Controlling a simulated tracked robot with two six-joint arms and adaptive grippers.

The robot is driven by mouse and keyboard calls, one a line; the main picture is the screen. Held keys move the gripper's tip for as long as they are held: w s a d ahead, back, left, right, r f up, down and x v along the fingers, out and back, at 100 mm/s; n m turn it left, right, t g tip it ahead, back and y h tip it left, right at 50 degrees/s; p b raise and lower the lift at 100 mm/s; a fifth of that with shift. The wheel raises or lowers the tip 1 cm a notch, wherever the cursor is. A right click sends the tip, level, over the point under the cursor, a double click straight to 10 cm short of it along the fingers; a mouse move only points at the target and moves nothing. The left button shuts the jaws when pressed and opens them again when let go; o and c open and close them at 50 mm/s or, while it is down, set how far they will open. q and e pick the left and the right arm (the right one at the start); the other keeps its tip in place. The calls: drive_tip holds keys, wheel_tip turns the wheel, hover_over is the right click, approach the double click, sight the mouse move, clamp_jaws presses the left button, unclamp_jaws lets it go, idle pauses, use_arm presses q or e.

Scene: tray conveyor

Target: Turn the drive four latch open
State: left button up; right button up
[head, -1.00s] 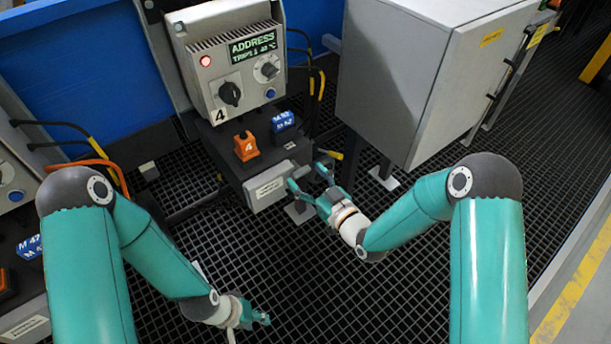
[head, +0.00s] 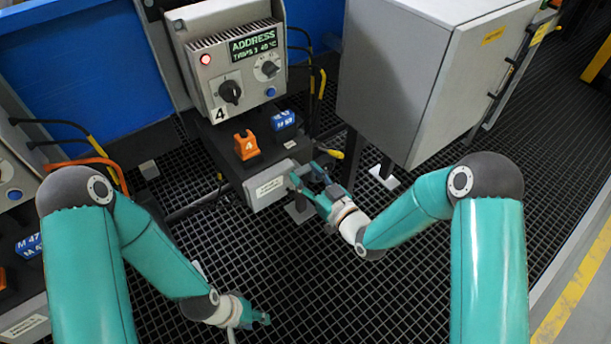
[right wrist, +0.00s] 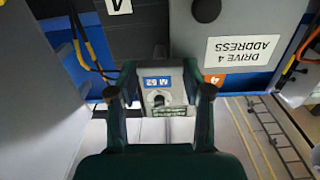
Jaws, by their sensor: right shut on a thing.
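The drive four unit (head: 236,66) is a grey box with a black knob, a green display and a "4" label. Below it a dark stand carries an orange "4" block (head: 246,146), a blue-labelled plug (head: 283,120) and a grey box (head: 268,187) with a white label. My right gripper (head: 306,174) is at the right end of that grey box, shut on what seems to be the latch; the fingers hide it. In the right wrist view, my right gripper (right wrist: 160,94) has its fingers apart. My left gripper (head: 262,318) is low over the grating, its jaw state unclear.
A large grey cabinet (head: 395,90) stands close to the right of the drive. A yellow-tipped part (head: 334,153) sticks out just beyond my right gripper. Cables hang beside the drive. Another unit stands at the left edge. The grating floor in front is open.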

drive_tip(key=shift+d+f+m+b, duration=0.15)
drive_tip(key=shift+m+b, duration=1.3)
drive_tip(key=shift+m, duration=1.5)
drive_tip(key=shift+f+m+b, duration=0.15)
drive_tip(key=shift+m+b, duration=1.3)
drive_tip(key=shift+m, duration=1.55)
drive_tip(key=shift+d+f+m+b, duration=0.15)
drive_tip(key=shift+m+b, duration=1.3)
drive_tip(key=shift+m, duration=1.5)
drive_tip(key=o, duration=1)
drive_tip(key=shift+c, duration=0.2)
drive_tip(key=shift+o, duration=1)
drive_tip(key=shift+a+r, duration=0.1)
